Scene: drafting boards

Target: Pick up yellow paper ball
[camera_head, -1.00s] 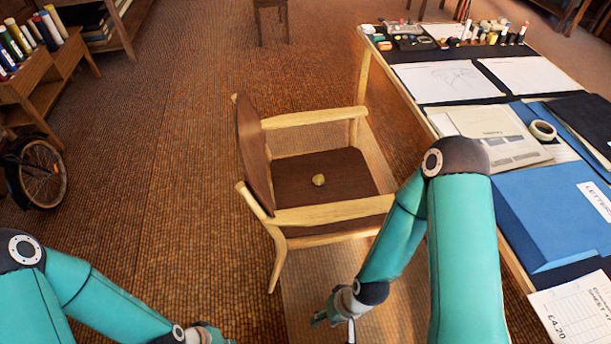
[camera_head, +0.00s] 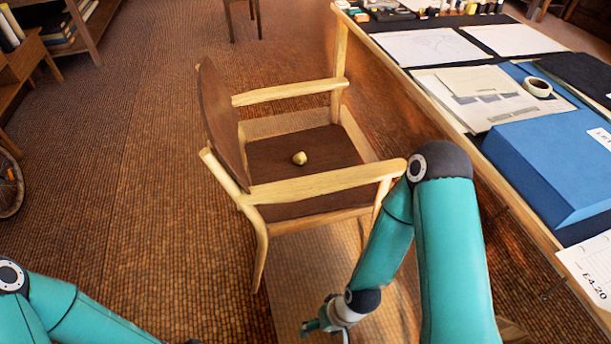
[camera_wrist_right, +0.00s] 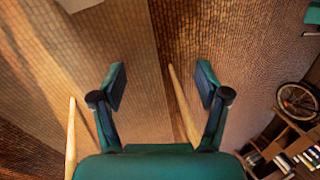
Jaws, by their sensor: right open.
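The yellow paper ball (camera_head: 299,158) is small and crumpled. It lies on the dark brown seat of a wooden armchair (camera_head: 318,185) in the middle of the head view. My right gripper (camera_head: 325,327) is low in front of the chair, below its near armrest and apart from the ball. In the right wrist view my right gripper (camera_wrist_right: 160,85) has its two fingers spread with nothing between them; the ball is not seen there. My left arm comes in at the lower left of the head view; its gripper is cut off at the bottom edge.
A drafting table (camera_head: 440,110) runs along the right, bearing papers, a tape roll (camera_head: 537,87) and a blue folder (camera_head: 550,150). The chair's armrests and curved backrest (camera_head: 222,120) surround the seat. A shelf (camera_head: 25,55) stands far left. The carpet left of the chair is clear.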

